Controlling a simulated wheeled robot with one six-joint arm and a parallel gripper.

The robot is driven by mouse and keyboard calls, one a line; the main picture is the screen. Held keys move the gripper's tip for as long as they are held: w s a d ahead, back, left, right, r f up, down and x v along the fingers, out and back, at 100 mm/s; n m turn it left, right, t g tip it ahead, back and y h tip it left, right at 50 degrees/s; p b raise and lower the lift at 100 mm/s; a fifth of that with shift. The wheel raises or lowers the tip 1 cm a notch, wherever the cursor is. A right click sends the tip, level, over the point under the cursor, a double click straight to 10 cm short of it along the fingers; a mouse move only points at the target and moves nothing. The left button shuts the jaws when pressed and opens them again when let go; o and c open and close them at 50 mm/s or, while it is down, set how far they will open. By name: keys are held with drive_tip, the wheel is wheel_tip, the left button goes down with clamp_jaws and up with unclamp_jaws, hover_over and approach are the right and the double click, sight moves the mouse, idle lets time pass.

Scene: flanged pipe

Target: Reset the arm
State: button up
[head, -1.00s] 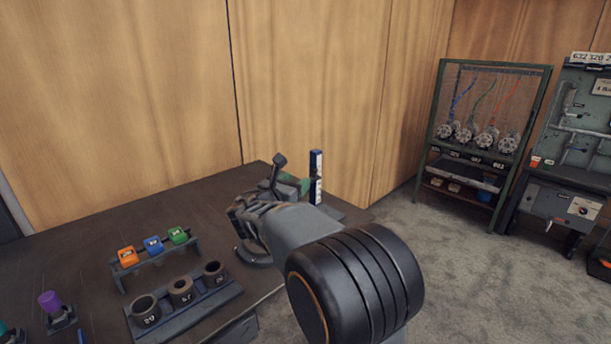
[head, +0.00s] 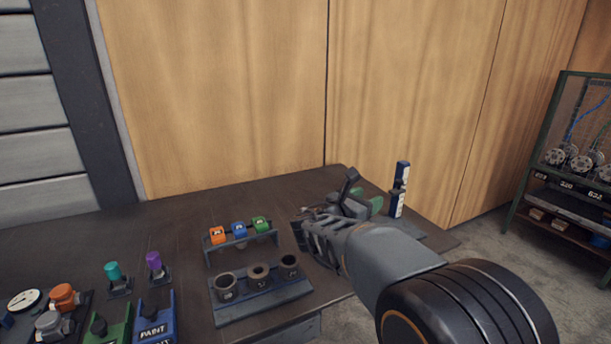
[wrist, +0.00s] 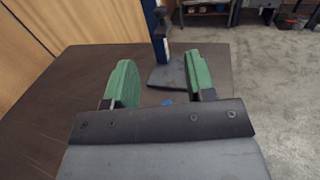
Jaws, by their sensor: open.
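My gripper (wrist: 158,85) shows in the wrist view with its two green fingers wide apart and nothing between them. Beyond the fingers is the dark base of a blue and white post (wrist: 160,40) on the table. In the head view my arm reaches in from the lower right, and my gripper (head: 362,203) is over the right part of the dark table (head: 170,222), partly hidden by my own arm. The blue and white post (head: 399,190) stands upright just beyond it.
Paint containers (head: 154,318) are at lower left. A green-framed rack (head: 560,150) stands right, beyond open floor.

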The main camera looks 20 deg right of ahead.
drive_tip(key=s+a+m+g+y+p, duration=0.3)
drive_tip(key=s+m+g+y+p, duration=0.2)
drive_tip(key=s+m+y+p, duration=0.45)
drive_tip(key=s+a+r+m+t+y+p, duration=0.1)
drive_tip(key=s+a+r+m+y+p, duration=0.1)
drive_tip(key=s+a+m+y+p, duration=0.5)
drive_tip(key=s+a+m+p, duration=0.1)
drive_tip(key=s+a+m, duration=0.1)
drive_tip(key=m, duration=0.4)
drive_tip(key=shift+s+a+r, duration=0.3)
drive_tip(key=shift+s+a, duration=0.05)
drive_tip(key=shift+a, duration=0.5)
drive_tip(key=shift+c, duration=0.7)
